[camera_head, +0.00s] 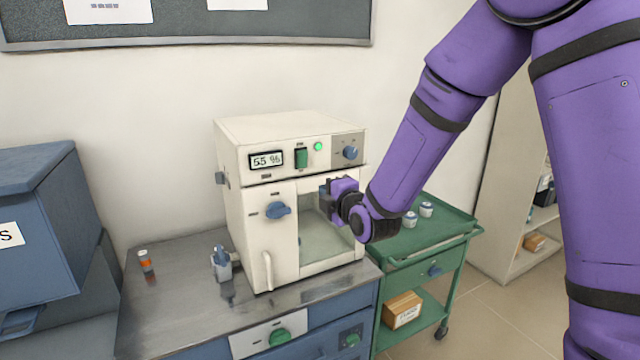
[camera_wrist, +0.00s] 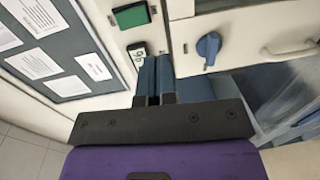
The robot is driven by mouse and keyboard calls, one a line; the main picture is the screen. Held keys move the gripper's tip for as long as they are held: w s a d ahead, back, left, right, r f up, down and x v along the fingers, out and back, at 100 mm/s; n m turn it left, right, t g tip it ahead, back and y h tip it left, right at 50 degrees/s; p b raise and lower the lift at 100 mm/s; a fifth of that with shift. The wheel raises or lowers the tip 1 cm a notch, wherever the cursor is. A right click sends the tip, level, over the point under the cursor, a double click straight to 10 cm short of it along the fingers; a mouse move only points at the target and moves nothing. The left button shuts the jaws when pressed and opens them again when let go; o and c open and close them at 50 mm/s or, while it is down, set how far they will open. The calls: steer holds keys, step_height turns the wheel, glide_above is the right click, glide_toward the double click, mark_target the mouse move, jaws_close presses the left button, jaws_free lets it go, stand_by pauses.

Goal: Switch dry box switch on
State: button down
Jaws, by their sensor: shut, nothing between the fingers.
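The dry box is a white cabinet (camera_head: 262,133) on the bench, with a display (camera_head: 266,160) reading 55 %. Its green rocker switch (camera_head: 301,158) sits right of the display, and a green lamp (camera_head: 318,146) beside it is lit. I cannot tell which way the rocker is tilted. My gripper (camera_head: 326,198) is in front of the box's front, below and right of the switch, apart from it. In the wrist view the shut, empty fingers (camera_wrist: 155,82) show with the switch (camera_wrist: 130,15) and display (camera_wrist: 137,52) beyond them.
A blue knob (camera_head: 350,152) is right of the lamp; a blue door latch (camera_head: 278,210) and white handle (camera_head: 267,270) are on the front. A green cart (camera_head: 440,240) stands to the right.

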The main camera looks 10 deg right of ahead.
steer(key=shift+f+v, duration=0.25)
steer(key=shift+v, duration=0.75)
steer(key=s+d+r+m+g+h, duration=0.4)
steer(key=s+d+r+m+g, duration=0.2)
steer(key=s+d+r+m, duration=0.6)
steer(key=s+d+m+g, duration=0.1)
steer(key=s+m, duration=0.2)
steer(key=s, duration=0.4)
steer(key=s+d+m+g, duration=0.2)
steer(key=s+m, duration=0.1)
steer(key=s, duration=0.5)
steer(key=s+d+m+g+h, duration=0.1)
steer(key=s+m+g, duration=0.1)
steer(key=s, duration=0.5)
steer(key=shift+s+d+r+m, duration=0.15)
steer(key=shift+s+d+m, duration=0.25)
steer(key=shift+m, duration=0.4)
